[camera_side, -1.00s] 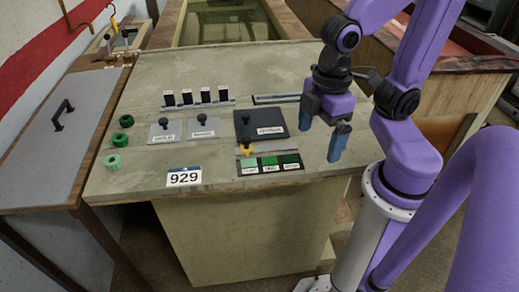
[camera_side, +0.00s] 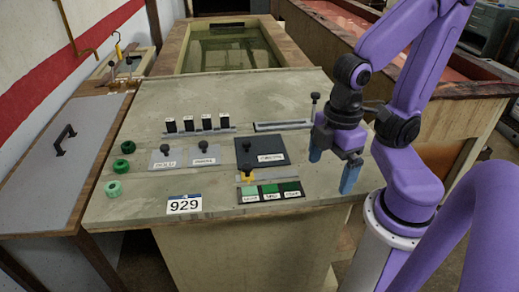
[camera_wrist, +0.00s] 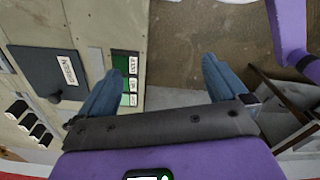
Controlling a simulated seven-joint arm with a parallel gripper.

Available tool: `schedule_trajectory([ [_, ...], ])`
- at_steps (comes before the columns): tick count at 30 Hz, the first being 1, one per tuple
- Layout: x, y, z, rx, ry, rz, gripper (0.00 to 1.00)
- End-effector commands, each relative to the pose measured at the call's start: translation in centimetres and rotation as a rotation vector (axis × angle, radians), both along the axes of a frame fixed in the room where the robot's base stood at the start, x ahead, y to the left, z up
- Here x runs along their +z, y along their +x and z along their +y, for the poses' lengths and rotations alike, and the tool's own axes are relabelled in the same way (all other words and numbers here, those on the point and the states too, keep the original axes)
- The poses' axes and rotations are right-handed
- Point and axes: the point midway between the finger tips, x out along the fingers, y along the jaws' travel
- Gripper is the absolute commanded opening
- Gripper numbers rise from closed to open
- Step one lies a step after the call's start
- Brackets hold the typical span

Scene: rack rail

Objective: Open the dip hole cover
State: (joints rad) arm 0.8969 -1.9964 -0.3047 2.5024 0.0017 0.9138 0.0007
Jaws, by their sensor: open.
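A square dark plate (camera_side: 270,146) with a black knob (camera_side: 246,145) and a white label lies flat on the worktop. Two smaller grey plates with black knobs, the left (camera_side: 163,161) and the right (camera_side: 205,158), lie to its left. The labels are too small to read surely, so I cannot tell which is the dip hole cover. The dark plate also shows at the left of the wrist view (camera_wrist: 38,62). My gripper (camera_side: 333,165) is open and empty, fingers pointing down, near the worktop's right edge. It is right of all the plates and touches none.
Green blocks (camera_side: 270,189) and a yellow piece (camera_side: 247,176) sit in front of the dark plate. Several black-topped blocks (camera_side: 206,123) stand in a rail behind. A thin knobbed post (camera_side: 314,104) stands near the slotted rail (camera_side: 282,125). Green rings (camera_side: 114,188) lie at the left.

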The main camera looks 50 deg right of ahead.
Motion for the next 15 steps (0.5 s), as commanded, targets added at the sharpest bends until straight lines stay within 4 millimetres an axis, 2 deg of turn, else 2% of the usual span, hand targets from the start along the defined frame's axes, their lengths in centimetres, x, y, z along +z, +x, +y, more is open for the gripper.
schedule_trajectory([
  [1, 0.0, 0.0, 0.0, 0.0, 0.0, 0.0, 0.84],
  [3, 0.2, 0.3, 0.2, 0.004, 0.0, 0.0, 0.61],
  [4, 0.3, 0.6, 0.3, 0.007, -0.001, -0.001, 0.55],
  [8, 1.4, 3.0, 1.1, 0.044, -0.004, -0.003, 0.55],
  [15, 4.5, 10.7, 1.9, 0.175, -0.016, -0.005, 0.55],
])
